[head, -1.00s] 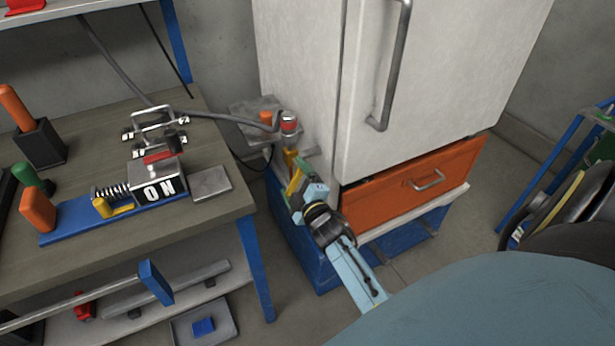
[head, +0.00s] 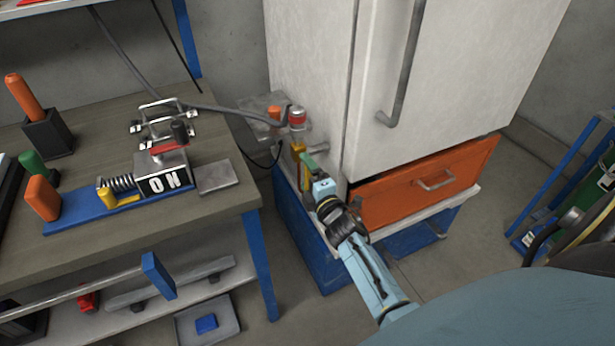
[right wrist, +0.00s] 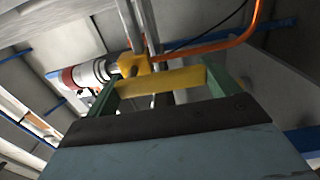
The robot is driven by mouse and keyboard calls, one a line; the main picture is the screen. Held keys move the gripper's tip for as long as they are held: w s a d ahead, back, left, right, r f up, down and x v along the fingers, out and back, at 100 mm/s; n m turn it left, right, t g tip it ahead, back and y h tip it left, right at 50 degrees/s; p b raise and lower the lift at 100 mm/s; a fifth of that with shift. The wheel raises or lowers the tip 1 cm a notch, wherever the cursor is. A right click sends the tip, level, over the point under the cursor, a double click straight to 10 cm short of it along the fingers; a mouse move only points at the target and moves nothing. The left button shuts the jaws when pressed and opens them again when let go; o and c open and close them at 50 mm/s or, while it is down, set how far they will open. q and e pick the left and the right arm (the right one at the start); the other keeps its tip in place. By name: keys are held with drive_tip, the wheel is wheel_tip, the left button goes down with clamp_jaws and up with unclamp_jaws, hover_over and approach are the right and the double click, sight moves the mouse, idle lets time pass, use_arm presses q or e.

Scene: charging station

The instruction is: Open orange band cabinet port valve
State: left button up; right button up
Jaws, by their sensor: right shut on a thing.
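The white cabinet (head: 315,60) with an orange band (head: 425,188) low on its front stands at centre. At its left side is a port with a red ring (head: 297,117); it also shows in the right wrist view (right wrist: 85,75). The yellow valve handle (right wrist: 165,80) crosses between the green fingers of my right gripper (right wrist: 160,88), which is shut on it. In the head view, my right gripper (head: 308,170) is low beside the cabinet's left front edge and partly hides the handle (head: 298,151). My left gripper is not in view.
A grey hose (head: 225,112) runs from the port to the left. A workbench (head: 210,222) with an ON switch box (head: 163,174) stands at left. A blue rack (head: 560,190) with wheel-like things is at right. Floor shows between bench and cabinet.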

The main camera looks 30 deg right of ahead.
drive_tip(key=o, duration=1.2)
drive_tip(key=shift+c, duration=0.2)
drive_tip(key=shift+s, duration=0.25)
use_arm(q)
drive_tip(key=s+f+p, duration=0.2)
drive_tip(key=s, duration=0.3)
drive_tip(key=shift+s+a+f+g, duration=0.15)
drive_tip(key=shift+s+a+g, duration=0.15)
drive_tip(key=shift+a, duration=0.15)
use_arm(e)
drive_tip(key=s+a, duration=0.2)
drive_tip(key=s, duration=1)
drive_tip(key=shift+s, duration=0.4)
